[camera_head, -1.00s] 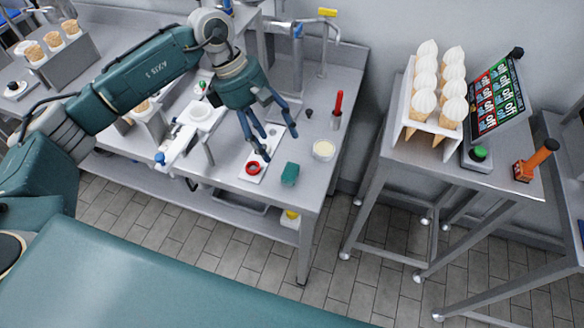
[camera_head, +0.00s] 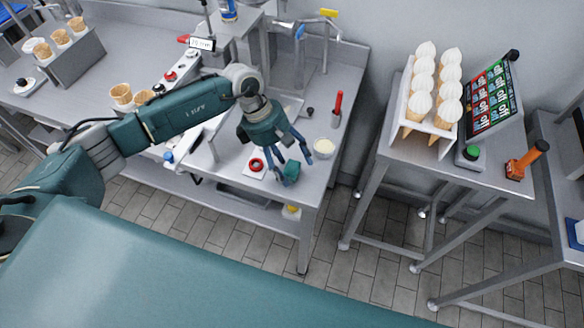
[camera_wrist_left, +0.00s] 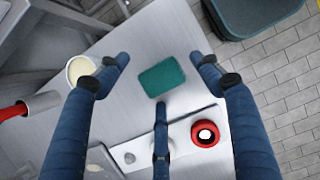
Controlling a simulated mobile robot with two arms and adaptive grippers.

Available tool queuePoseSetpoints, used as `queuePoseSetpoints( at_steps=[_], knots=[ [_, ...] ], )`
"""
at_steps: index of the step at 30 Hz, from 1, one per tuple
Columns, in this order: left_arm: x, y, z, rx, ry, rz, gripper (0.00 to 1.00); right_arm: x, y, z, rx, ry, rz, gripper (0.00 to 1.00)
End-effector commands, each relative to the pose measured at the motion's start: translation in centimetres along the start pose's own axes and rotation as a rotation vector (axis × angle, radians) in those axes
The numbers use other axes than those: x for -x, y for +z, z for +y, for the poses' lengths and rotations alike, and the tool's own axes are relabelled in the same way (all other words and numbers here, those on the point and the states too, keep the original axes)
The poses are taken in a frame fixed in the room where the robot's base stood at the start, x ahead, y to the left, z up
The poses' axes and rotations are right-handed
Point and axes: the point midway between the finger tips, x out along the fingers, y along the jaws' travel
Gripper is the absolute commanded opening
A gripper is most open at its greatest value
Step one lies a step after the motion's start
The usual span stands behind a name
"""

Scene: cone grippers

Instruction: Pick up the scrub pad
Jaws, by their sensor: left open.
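The scrub pad (camera_head: 292,170) is a small dark green block on the steel table near its front right corner. In the left wrist view the scrub pad (camera_wrist_left: 162,78) lies flat and uncovered between the spread fingertips. My left gripper (camera_head: 294,168) is over the pad in the head view, its blue fingers open and pointing down. In the left wrist view the open left gripper (camera_wrist_left: 160,85) has a finger on each side of the pad and a third finger below it, and does not appear to grip it. My right gripper is not in view.
A white plate with a red ring (camera_head: 256,165) lies left of the pad. A bowl with pale contents (camera_head: 324,148) and a red-handled tool (camera_head: 338,104) stand to its right. A separate stand holds a cone rack (camera_head: 430,130). The table's front edge is close to the pad.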

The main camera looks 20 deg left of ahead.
Motion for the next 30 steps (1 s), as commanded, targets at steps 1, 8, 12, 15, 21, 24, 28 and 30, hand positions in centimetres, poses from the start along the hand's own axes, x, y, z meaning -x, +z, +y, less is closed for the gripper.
queuePoseSetpoints(
  at_steps=[1,8,12,15,21,24,28,30],
  knots=[
    [0.0,0.0,0.0,0.000,0.000,0.000,0.66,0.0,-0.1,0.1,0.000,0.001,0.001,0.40],
    [0.0,0.0,0.0,0.000,0.000,0.000,0.22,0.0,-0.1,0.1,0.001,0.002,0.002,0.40],
    [0.1,0.0,0.0,0.000,0.000,0.000,0.22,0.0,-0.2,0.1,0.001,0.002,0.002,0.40],
    [0.1,0.0,0.0,0.001,0.001,0.000,0.22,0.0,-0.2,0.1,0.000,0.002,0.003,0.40],
    [0.3,0.1,0.1,0.000,0.002,-0.001,0.22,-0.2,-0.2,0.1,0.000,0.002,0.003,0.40],
    [1.0,0.4,0.1,0.000,0.004,-0.002,0.22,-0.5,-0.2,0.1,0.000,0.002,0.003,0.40],
    [2.6,1.1,0.2,-0.002,0.006,-0.001,0.22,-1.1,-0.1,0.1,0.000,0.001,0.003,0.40],
    [4.0,1.6,0.2,-0.003,0.007,-0.002,0.22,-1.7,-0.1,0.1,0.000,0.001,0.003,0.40]
  ],
)
